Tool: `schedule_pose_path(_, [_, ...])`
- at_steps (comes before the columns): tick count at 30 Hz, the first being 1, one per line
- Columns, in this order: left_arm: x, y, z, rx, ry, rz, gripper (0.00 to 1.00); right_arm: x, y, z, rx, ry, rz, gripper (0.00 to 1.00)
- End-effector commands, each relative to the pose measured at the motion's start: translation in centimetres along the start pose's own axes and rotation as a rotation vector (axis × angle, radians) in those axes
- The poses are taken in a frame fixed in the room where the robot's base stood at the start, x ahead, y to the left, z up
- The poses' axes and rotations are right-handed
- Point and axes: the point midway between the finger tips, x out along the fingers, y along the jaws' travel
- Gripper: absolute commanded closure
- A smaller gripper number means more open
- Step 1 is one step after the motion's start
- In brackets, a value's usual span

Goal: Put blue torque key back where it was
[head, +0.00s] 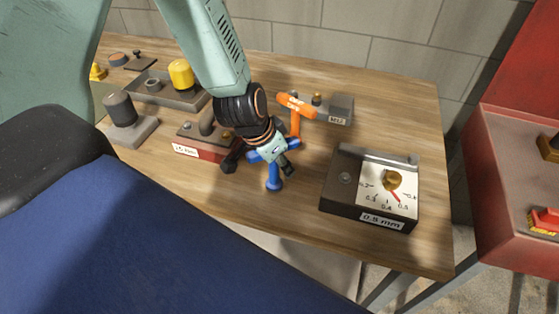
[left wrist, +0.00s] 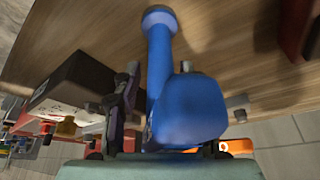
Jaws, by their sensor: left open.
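The blue torque key (head: 273,179) is near the front edge of the wooden bench, with its T-shaped handle up at my left gripper (head: 259,161). The left gripper's dark fingers are open on either side of the handle. In the left wrist view the blue key (left wrist: 160,60) fills the middle, its thick handle close to the camera and its round end farther off. One finger of the left gripper (left wrist: 180,105) is beside the shaft. I cannot tell whether the fingers touch the key. An orange T-handled key (head: 296,108) is just behind the gripper. My right gripper is not in view.
A red-fronted block (head: 203,151) is left of the gripper. A dial box marked 0.5 mm (head: 340,188) is on the right, with a small grey block (head: 342,106) behind. A tray with a yellow cylinder (head: 181,73) is at the back left. A red cabinet (head: 500,190) is at the right.

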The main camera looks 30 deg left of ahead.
Motion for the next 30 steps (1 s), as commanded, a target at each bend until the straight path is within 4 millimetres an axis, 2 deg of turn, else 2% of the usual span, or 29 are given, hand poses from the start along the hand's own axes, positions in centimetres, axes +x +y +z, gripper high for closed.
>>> schedule_pose_path(5, [-0.7,0.0,-0.2,-0.001,0.0,0.001,0.57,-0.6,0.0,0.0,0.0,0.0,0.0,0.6])
schedule_pose_path(30, [-9.5,0.0,-0.3,-0.003,0.001,0.002,0.57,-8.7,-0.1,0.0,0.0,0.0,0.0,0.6])
